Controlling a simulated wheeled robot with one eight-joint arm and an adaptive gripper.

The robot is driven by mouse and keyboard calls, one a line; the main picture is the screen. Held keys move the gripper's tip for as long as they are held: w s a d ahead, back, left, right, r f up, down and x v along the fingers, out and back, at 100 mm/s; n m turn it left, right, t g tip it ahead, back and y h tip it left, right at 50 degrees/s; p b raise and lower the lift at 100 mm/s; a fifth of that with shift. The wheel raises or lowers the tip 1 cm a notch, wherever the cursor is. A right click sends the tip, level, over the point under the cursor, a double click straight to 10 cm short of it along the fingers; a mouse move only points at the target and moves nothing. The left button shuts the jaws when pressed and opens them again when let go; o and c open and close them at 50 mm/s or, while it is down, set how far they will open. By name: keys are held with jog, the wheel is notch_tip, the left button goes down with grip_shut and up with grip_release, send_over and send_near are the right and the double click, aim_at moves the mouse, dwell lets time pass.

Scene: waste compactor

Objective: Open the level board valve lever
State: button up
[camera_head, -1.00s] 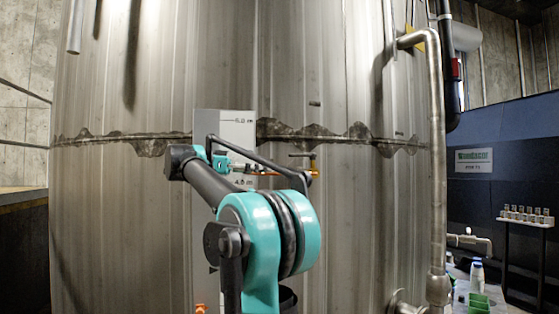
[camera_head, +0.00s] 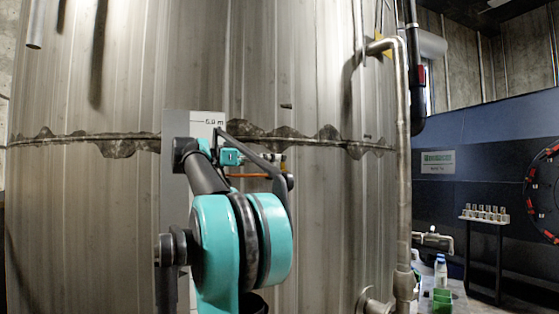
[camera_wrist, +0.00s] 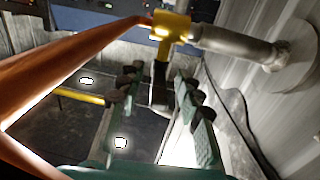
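The yellow valve body (camera_wrist: 172,27) is at the top of the wrist view, between a copper-orange tube (camera_wrist: 85,62) and a grey metal pipe (camera_wrist: 235,43). A dark lever (camera_wrist: 160,83) extends from it between my fingers. My gripper (camera_wrist: 160,72) is open, with one teal, black-padded finger on each side of the lever. I cannot tell whether either finger touches it. In the head view the pale level board (camera_head: 207,118) stands against the tank, and my arm hides much of it. The orange tube (camera_head: 250,175) shows behind my arm; the lever is not clear there.
The large steel tank (camera_head: 90,220) fills the left and middle. A vertical pipe (camera_head: 402,160) runs down its right side. Further right are a dark blue wall (camera_head: 470,130), a small rack (camera_head: 484,217) and green containers (camera_head: 441,297) with a white bottle (camera_head: 440,270).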

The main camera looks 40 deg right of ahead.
jog(key=shift+x, duration=1.8)
jog(key=shift+c, duration=0.6)
grip_shut()
